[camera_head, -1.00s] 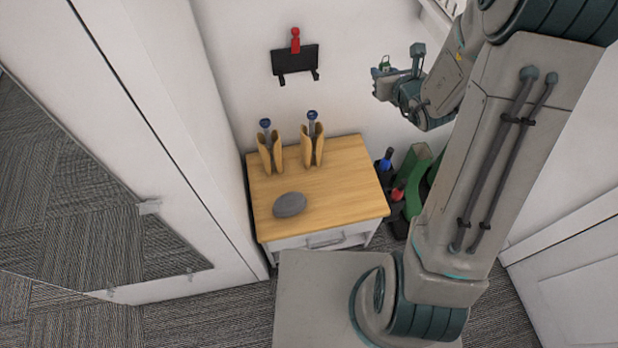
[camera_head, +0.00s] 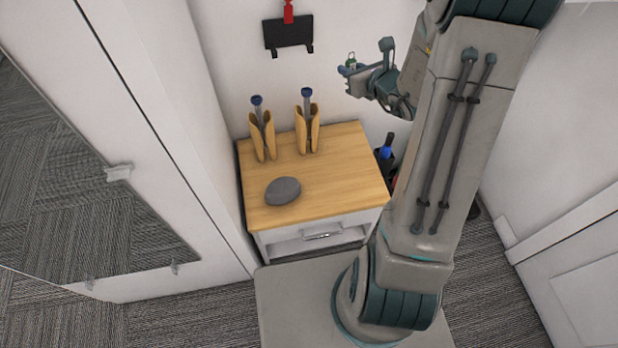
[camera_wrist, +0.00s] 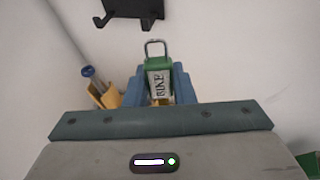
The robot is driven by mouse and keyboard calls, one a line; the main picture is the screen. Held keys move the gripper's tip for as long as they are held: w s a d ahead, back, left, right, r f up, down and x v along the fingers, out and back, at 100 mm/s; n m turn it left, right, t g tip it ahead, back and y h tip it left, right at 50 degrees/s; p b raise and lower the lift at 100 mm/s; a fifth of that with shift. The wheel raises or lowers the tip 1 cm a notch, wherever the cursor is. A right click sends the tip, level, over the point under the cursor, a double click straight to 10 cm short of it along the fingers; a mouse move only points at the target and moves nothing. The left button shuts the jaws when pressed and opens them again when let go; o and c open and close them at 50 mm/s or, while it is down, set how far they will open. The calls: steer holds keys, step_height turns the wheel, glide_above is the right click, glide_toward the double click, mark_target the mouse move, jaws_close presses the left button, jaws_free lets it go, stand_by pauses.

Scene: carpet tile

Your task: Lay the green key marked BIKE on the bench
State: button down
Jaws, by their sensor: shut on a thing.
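The green key (camera_wrist: 159,66) marked BIKE is between the blue fingers of my gripper (camera_wrist: 160,88) in the wrist view, with its metal loop pointing up. My gripper is shut on it. In the head view my gripper (camera_head: 352,75) is up near the wall, right of the black hook rack, and a small bit of green (camera_head: 351,60) shows at its tip. The bench (camera_head: 345,165) is a small cabinet with a wooden top, below and left of my gripper. My gripper is well above its top and apart from it.
A grey oval stone (camera_head: 283,191) lies on the bench. Two tan holders (camera_head: 262,140) with blue-topped tools stand at its back. A black hook rack (camera_head: 288,33) with a red key (camera_head: 288,12) is on the wall. Bottles (camera_head: 385,152) stand right of the bench. The bench's front right is clear.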

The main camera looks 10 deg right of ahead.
steer(key=s+d+f+y+b, duration=0.1)
steer(key=s+d+f+b, duration=0.3)
steer(key=f+b, duration=0.5)
steer(key=s+d+f+n+b, duration=0.1)
steer(key=s+d+f+b, duration=0.2)
steer(key=d+f+b, duration=0.5)
steer(key=s+d+f+y+b, duration=0.1)
steer(key=s+d+f+b, duration=0.25)
steer(key=f+b, duration=0.6)
steer(key=shift+t, duration=0.4)
steer(key=w+a+f+b, duration=0.1)
steer(key=w+a+f, duration=0.1)
steer(key=w, duration=0.1)
steer(key=w+a+f+b, duration=0.2)
steer(key=w, duration=0.1)
steer(key=w+a+f+b, duration=0.1)
steer(key=w+a+f, duration=0.1)
steer(key=w+f, duration=0.1)
steer(key=shift+w+a, duration=0.15)
steer(key=shift+a, duration=0.15)
steer(key=shift+f+b, duration=1.35)
steer(key=shift+f, duration=0.6)
steer(key=shift+f, duration=0.2)
steer(key=c, duration=1.2)
jaws_free()
steer(key=shift+c, duration=0.2)
